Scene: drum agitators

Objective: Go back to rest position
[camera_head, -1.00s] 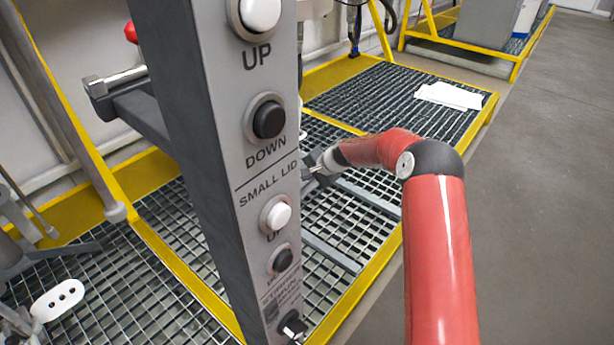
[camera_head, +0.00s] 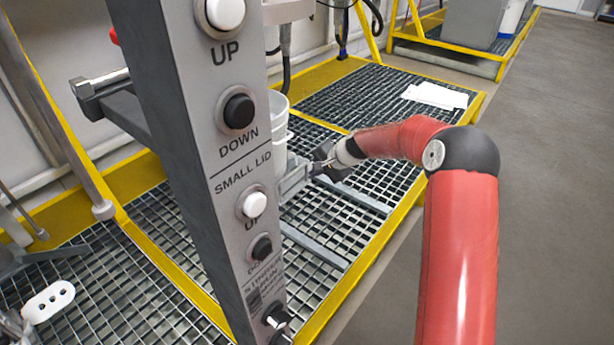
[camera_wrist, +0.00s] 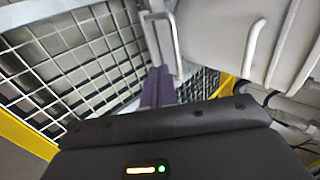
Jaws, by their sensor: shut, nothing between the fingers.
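My gripper (camera_head: 318,168) is at the end of my red arm, just right of the control panel (camera_head: 190,110) in the head view. It is above the metal grating and is partly hard to make out against grey parts behind it. In the wrist view its dark fingers (camera_wrist: 158,86) are together with nothing between them. A pale container (camera_wrist: 215,35) with a metal handle is at the upper right of the wrist view, beyond the fingers.
The panel has UP and DOWN buttons and a lower knob (camera_head: 275,316). A yellow-edged grating (camera_head: 330,225) lies below my arm. A white bucket (camera_head: 278,125) is partly hidden behind the panel. White sheets (camera_head: 435,96) lie farther back. Grey floor (camera_head: 550,190) is clear at right.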

